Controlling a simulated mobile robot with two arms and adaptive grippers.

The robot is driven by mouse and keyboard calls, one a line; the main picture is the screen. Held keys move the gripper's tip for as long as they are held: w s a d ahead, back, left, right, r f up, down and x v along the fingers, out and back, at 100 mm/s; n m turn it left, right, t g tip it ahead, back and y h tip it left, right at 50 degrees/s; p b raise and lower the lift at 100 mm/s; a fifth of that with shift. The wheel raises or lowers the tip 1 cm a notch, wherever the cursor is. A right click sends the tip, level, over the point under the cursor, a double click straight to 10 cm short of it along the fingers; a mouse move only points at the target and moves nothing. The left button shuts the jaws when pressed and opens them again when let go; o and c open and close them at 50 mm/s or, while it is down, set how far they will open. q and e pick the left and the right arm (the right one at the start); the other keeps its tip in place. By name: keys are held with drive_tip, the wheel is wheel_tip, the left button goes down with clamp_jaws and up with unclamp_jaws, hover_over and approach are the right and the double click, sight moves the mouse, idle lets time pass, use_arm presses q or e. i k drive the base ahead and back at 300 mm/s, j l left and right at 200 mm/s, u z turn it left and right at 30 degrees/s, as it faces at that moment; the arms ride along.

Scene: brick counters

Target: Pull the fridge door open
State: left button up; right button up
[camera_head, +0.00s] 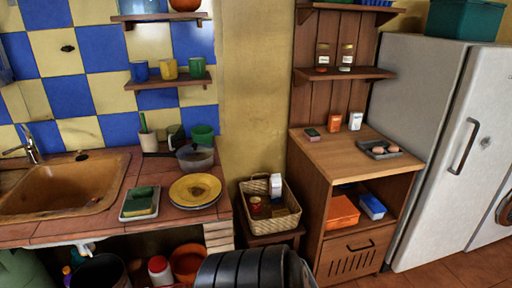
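The white fridge (418,85) stands at the right, with its grey side facing the wooden cabinet. Its door (481,185) faces right and toward me and looks shut. A long, dark metal handle (463,146) runs upright near the door's left edge, and a small dark mark sits to its right. The far right of the door is cut off by the picture's edge. Neither of my grippers shows in this view, and nothing touches the handle.
A teal box (465,18) sits on the fridge. The tiled floor (450,273) before the fridge looks clear.

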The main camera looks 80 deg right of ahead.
sight(473, 158)
drive_tip(key=z, duration=4.35)
